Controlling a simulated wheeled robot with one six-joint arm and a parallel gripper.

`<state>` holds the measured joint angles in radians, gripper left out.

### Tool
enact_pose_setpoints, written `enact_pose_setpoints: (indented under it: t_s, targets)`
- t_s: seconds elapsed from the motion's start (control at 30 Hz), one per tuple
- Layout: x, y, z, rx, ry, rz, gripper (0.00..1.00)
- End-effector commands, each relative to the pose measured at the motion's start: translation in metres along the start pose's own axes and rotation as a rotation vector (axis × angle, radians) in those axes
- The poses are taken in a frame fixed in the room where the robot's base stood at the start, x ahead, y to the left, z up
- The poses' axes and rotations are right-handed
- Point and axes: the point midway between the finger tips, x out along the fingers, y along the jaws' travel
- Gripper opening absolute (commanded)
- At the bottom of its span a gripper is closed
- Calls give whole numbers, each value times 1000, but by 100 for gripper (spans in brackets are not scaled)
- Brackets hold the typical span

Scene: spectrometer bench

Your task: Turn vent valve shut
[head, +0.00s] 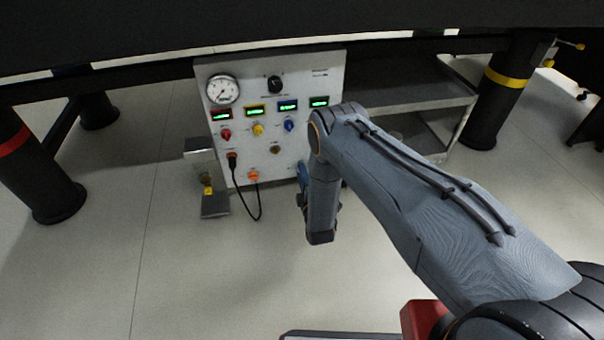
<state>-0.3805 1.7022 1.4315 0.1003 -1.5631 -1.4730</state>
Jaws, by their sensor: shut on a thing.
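A light grey control panel (240,108) stands upright under the dark bench. It carries a red knob (225,134), a yellow knob (257,129), a blue knob (289,125) and a small brass-coloured fitting (275,150). I cannot tell which of its controls is the vent valve, or whether the valve is hidden. My arm reaches in from the lower right and its wrist hangs in front of the panel's lower right corner. The wrist hides my gripper, its jaws and whatever is between them. A small blue part shows beside the wrist; I cannot tell what it is.
The panel also has a round gauge (222,89), a black dial (275,85) and several lit displays. A black cable (236,195) loops below it.

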Motion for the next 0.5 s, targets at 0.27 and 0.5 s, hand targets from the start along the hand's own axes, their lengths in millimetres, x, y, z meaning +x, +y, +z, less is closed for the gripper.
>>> enact_pose_setpoints:
  t_s: [0.27,0.5]
  targets:
    - [-1,-1,0,-41,0,-2,4]
    - [-1,-1,0,-43,0,-2,4]
